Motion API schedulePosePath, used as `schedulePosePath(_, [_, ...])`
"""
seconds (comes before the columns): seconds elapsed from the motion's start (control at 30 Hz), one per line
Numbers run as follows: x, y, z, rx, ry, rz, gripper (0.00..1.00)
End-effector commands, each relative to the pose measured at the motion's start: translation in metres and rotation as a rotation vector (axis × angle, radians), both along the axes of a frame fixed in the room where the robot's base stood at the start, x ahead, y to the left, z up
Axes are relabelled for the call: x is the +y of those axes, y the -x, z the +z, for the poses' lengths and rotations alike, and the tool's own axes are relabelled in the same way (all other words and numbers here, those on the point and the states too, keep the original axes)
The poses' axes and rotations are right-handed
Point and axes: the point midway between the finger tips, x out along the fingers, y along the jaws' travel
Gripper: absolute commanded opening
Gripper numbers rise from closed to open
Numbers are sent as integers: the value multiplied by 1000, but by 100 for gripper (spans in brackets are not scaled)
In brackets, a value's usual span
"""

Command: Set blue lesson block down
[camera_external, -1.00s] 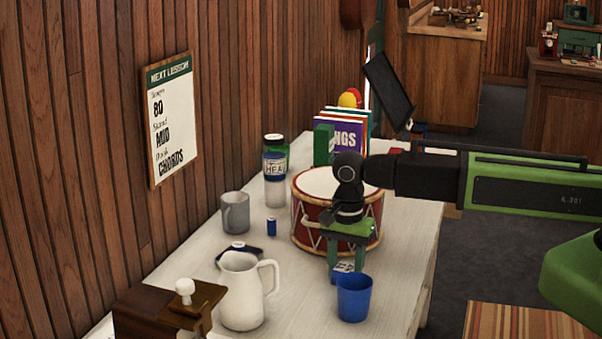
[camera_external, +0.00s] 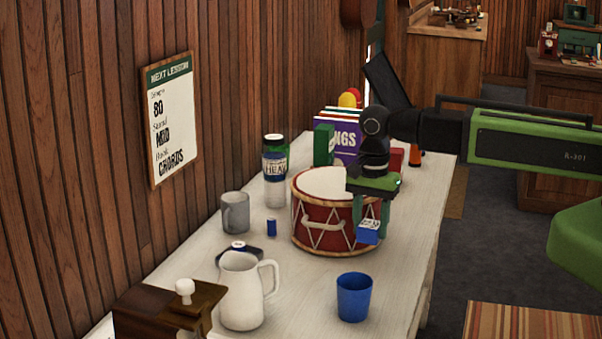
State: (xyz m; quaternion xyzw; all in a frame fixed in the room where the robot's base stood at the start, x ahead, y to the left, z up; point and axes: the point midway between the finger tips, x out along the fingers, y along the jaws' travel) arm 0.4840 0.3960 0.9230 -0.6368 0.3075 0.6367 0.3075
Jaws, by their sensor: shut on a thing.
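My gripper (camera_external: 369,226) points down beside the right side of a red toy drum (camera_external: 318,228). Its green fingers are shut on a small blue block (camera_external: 368,235) with a pale printed label on top. In this view the block overlaps the drum's lower right edge. I cannot tell whether it touches the table (camera_external: 412,240) or hangs above it.
A blue cup (camera_external: 354,297) and a white pitcher (camera_external: 241,292) stand in front. A grey mug (camera_external: 236,213), a small blue cylinder (camera_external: 271,227) and a jar (camera_external: 275,160) stand left of the drum. Books (camera_external: 346,137) stand behind. The tabletop right of the drum looks clear.

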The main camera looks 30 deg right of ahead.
Motion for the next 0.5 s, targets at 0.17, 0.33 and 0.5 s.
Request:
schedulePosePath(0.17, [-31, -7, 23, 0, 0, -1, 4])
schedulePosePath(0.33, [-42, -10, 27, 0, 0, 0, 4])
schedulePosePath(0.5, [-43, -11, 26, 0, 0, 1, 4])
